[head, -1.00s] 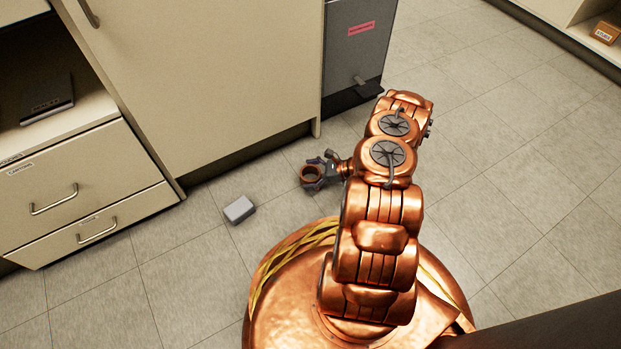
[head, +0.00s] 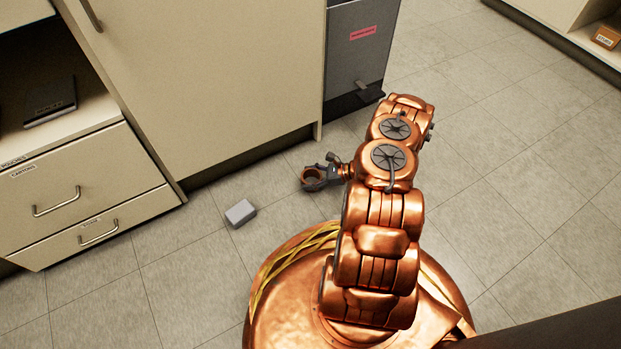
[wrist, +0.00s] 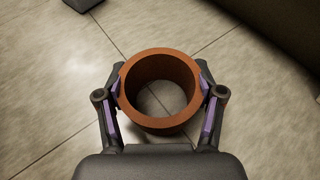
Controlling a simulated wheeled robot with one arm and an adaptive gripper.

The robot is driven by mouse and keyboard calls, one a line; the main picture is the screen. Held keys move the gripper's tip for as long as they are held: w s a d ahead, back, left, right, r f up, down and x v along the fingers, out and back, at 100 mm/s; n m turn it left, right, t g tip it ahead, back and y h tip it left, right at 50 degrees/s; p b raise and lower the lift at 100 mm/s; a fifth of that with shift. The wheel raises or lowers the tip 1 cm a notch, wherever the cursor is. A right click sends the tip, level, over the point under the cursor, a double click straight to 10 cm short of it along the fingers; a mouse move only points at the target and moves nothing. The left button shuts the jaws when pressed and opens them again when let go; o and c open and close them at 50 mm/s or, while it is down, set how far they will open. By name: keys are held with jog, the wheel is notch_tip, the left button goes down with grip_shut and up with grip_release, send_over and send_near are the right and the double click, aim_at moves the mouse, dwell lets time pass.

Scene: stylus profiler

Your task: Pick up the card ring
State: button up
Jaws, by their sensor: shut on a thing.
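The card ring (wrist: 159,126) is a short, open brown-orange cylinder. In the wrist view it sits between the two purple-padded fingers of my gripper (wrist: 160,95), which touch it on its left and right sides. Floor tiles show through its hole. In the head view the ring (head: 311,185) is small, at the end of my gripper (head: 315,178), left of my arm. My gripper is shut on the ring. I cannot tell from these views how far the ring is from the floor.
A small light grey block (head: 240,213) lies on the tiled floor left of the ring. A beige cabinet (head: 225,90) and a grey unit (head: 355,60) stand behind. Drawers (head: 85,190) are at the left. The floor at the right (head: 500,170) is clear.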

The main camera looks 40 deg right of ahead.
aim_at(310, 172)
notch_tip(310, 172, up, 4)
jog(key=shift+f+p, duration=0.15)
jog(key=shift+p, duration=1.05)
jog(key=s+a+p, duration=0.1)
jog(key=s+a, duration=0.1)
jog(key=s, duration=0.2)
jog(key=s+a+p, duration=0.2)
jog(key=s+a, duration=0.1)
jog(key=s, duration=0.1)
jog(key=s+a+r+p, duration=0.1)
jog(key=s+a+p, duration=0.1)
jog(key=s+a, duration=0.1)
jog(key=shift+s+a, duration=0.2)
jog(key=shift+s, duration=0.5)
jog(key=shift+s+a+p, duration=0.3)
jog(key=shift+s, duration=0.15)
jog(key=o, duration=0.3)
jog(key=c, duration=1.1)
